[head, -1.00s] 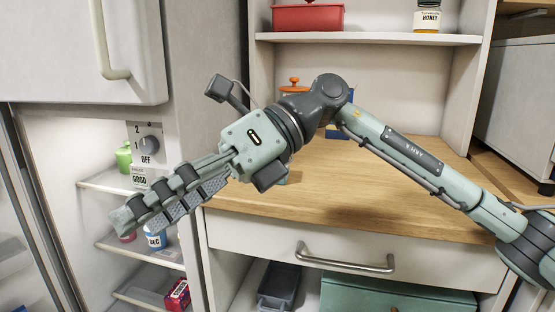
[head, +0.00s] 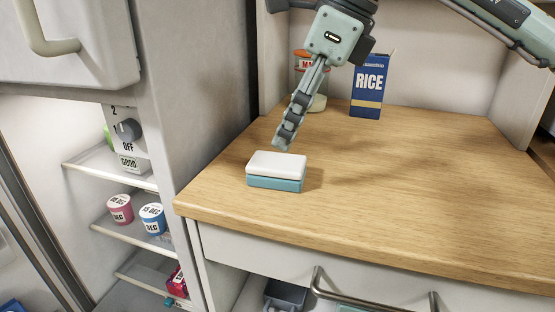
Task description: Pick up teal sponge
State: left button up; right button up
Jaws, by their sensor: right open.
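A teal sponge (head: 275,183) with a white top layer lies flat on the wooden counter (head: 400,200), near its front left corner. My right gripper (head: 282,146) is just behind and above the sponge, with its fingers pointing down toward it. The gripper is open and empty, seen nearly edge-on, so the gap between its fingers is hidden. It seems to be apart from the sponge. My left gripper is not in view.
A blue rice box (head: 368,85) and a jar with an orange lid (head: 312,85) stand at the back of the counter. An open fridge (head: 115,172) with cups on its shelves is at the left. The counter right of the sponge is clear.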

aim_at(276, 161)
jog(key=x, duration=0.4)
jog(key=s+p+x, duration=0.1)
jog(key=x, duration=0.1)
jog(key=shift+f, duration=0.25)
jog(key=shift+w+a+f, duration=0.1)
jog(key=shift+f, duration=0.2)
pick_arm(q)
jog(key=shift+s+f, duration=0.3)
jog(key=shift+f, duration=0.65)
pick_arm(e)
jog(key=shift+c, duration=0.5)
jog(key=c, duration=1)
jog(key=shift+c, duration=0.2)
jog(key=shift+r, duration=0.2)
notch_tip(276, 161, up, 4)
jog(key=shift+r+b, duration=0.1)
jog(key=shift+b, duration=0.25)
pick_arm(q)
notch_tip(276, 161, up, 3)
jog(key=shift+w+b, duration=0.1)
jog(key=shift+b, duration=0.25)
pick_arm(e)
jog(key=s+a+r, duration=0.2)
jog(key=a+r, duration=0.4)
jog(key=a, duration=0.5)
jog(key=shift+s+a+r, duration=0.2)
jog(key=shift+s+r, duration=0.1)
